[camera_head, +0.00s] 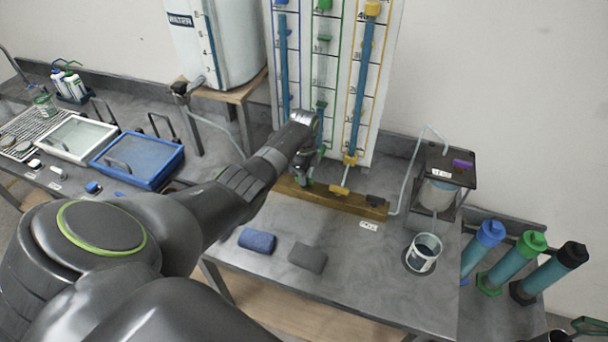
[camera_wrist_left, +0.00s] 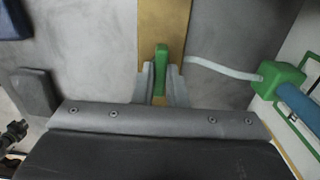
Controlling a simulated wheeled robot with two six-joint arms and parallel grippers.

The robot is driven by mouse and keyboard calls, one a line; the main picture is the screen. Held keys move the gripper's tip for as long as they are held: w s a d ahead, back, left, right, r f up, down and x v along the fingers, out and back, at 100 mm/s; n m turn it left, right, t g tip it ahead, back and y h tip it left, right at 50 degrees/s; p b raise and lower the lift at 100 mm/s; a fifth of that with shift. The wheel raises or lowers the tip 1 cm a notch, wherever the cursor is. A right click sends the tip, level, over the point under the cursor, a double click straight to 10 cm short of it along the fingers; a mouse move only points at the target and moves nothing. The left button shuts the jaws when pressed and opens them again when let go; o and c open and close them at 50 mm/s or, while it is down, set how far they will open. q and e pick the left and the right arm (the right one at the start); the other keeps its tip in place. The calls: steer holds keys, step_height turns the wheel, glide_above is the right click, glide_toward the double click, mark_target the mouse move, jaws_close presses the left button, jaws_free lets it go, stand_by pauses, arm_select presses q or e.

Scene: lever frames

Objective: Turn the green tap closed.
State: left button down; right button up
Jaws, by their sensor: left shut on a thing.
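The green tap's handle (camera_wrist_left: 161,62) shows in the left wrist view as a narrow green bar over the wooden rail. It lies lengthwise along the rail, across the line of the pale hose that reaches it. My left gripper (camera_wrist_left: 162,85) is shut on this handle, with one finger on each side. In the head view my left gripper (camera_head: 304,172) is at the rail below the board, and the arm and gripper hide most of the green tap. The green tube fitting (camera_wrist_left: 280,80) is to the right in the wrist view. My right gripper is not in view.
The yellow tap (camera_head: 339,190) is just right of my gripper on the wooden rail (camera_head: 365,206). A blue pad (camera_head: 257,240) and a grey pad (camera_head: 307,257) lie on the bench in front. A bucket (camera_head: 423,252) stands at the bench's right end.

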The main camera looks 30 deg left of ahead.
arm_select(q)
steer(key=shift+w+r, duration=0.1)
steer(key=c, duration=1.5)
jaws_free()
steer(key=shift+o, duration=0.2)
step_height(320, 180, up, 17)
steer(key=shift+r+b, duration=0.2)
steer(key=shift+b, duration=0.2)
steer(key=shift+f, duration=0.1)
